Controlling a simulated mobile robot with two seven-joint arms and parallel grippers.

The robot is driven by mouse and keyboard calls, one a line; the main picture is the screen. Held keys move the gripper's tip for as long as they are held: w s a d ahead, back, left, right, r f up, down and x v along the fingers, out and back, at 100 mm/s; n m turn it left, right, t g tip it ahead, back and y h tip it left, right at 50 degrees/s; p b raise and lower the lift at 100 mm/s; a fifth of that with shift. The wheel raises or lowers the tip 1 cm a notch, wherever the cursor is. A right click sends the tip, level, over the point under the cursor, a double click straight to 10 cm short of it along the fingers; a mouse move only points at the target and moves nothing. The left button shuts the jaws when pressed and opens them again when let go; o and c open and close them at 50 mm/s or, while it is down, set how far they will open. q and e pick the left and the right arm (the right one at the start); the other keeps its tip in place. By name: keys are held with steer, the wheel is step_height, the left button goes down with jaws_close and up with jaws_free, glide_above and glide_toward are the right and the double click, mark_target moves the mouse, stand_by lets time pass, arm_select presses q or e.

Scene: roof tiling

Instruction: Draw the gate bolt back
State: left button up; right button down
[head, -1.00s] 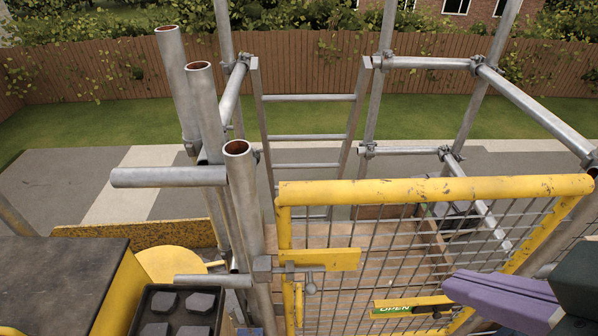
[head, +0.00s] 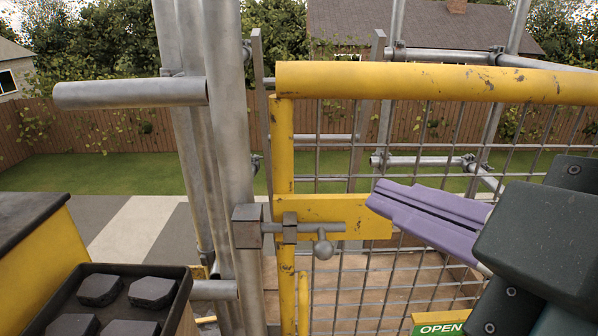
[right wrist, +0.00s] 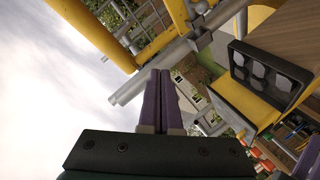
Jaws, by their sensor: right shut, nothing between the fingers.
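The yellow mesh gate (head: 430,80) stands in front of me. Its grey bolt (head: 315,227) lies level on a yellow plate (head: 375,225), with a ball knob (head: 323,250) hanging below the rod. The rod passes through a small guide block (head: 290,228), and its left end reaches the grey keeper block (head: 247,227) on the scaffold post. My right gripper (head: 376,198) is shut and empty, its purple fingers pointing left, in front of the plate's right end and right of the knob. In the right wrist view the shut fingers (right wrist: 159,72) point up at the gate area.
Upright scaffold tubes (head: 225,120) and a horizontal stub tube (head: 130,93) stand left of the gate. A black tray (head: 125,280) of dark blocks sits at lower left. A green OPEN label (head: 440,329) shows low on the gate.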

steer(key=a+f+n+t+y+b, duration=0.1)
steer(key=a+f+n+b, duration=0.1)
steer(key=f+b, duration=0.5)
steer(key=a+f+n+t+y+b, duration=0.2)
steer(key=f+b, duration=0.6)
steer(key=b, duration=0.6)
steer(key=shift+w+n+b, duration=0.25)
steer(key=shift+n+b, duration=0.15)
steer(key=shift+n, duration=0.3)
steer(key=shift+r, duration=0.1)
steer(key=shift+w, duration=0.15)
steer(key=w+b, duration=0.4)
steer(key=w, duration=0.5)
steer(key=shift+a, duration=0.45)
